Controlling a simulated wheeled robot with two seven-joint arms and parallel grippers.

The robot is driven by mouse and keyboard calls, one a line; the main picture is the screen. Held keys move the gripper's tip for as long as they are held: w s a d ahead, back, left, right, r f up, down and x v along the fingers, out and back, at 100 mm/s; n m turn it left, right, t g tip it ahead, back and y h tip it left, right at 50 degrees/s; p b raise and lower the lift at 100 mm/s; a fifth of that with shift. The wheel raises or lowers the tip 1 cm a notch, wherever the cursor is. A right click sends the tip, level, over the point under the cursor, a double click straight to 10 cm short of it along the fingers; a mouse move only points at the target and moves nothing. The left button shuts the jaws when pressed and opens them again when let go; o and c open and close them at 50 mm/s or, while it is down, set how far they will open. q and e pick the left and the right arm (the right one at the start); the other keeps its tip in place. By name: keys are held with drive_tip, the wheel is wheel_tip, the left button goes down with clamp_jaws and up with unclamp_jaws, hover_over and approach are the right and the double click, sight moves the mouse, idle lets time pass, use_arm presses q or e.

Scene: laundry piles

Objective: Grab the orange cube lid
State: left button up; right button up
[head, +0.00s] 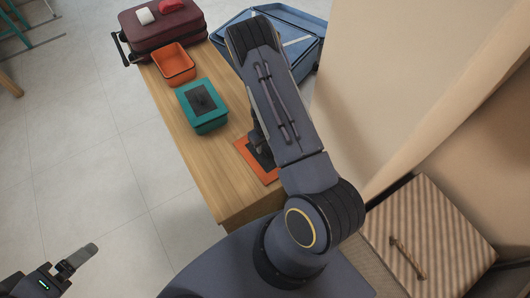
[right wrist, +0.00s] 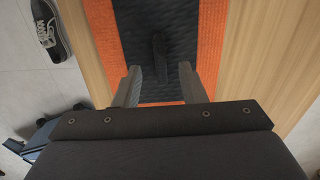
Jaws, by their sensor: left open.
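The orange lid (head: 270,176) with a dark middle lies flat on the wooden table, partly hidden by my right arm in the head view. In the right wrist view the lid (right wrist: 203,30) shows orange borders, a dark textured panel and a dark raised handle (right wrist: 159,55). My right gripper (right wrist: 160,80) is open over the lid, its two fingers apart with the handle between and just ahead of them. The orange cube box (head: 174,68) stands open at the table's far end. My left gripper (head: 80,260) is open and empty at lower left, away from the table.
A teal box with its lid (head: 204,103) stands between the orange box and the lid. A maroon suitcase (head: 165,30) and an open blue case (head: 303,58) lie beyond the table. A striped box (head: 430,235) is at right.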

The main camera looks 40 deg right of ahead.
wheel_tip(320, 180, down, 2)
clamp_jaws()
idle(0.3)
